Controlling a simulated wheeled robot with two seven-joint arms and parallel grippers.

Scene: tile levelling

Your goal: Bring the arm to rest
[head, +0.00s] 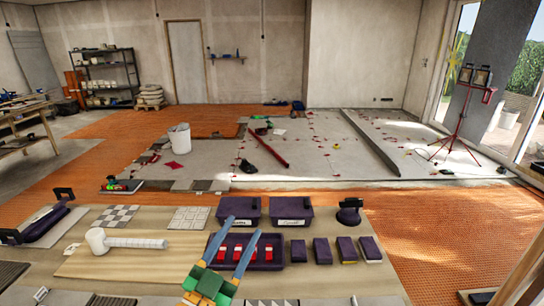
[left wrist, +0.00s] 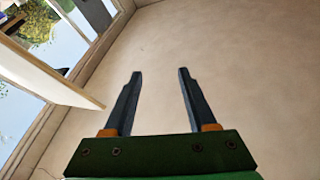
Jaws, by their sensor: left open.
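My left gripper (head: 242,228) shows at the bottom middle of the head view, with two blue-grey fingers spread apart above a green and orange body. In that view it overlaps a dark tray (head: 278,262) holding several red pieces. The left wrist view also shows the gripper (left wrist: 160,73), open, with nothing between its fingers. Behind the fingers there is a plain beige wall (left wrist: 225,60) and a window frame, so the gripper points away from the table. My right gripper is in neither view.
The work table (head: 95,268) carries a white-headed mallet (head: 130,241), tile samples (head: 190,218), two dark bins (head: 291,211), several dark blocks (head: 346,249) and a black suction cup (head: 349,212). Beyond lies a grey tiled floor (head: 330,160) with red markers. A red tripod (head: 462,120) stands at the right.

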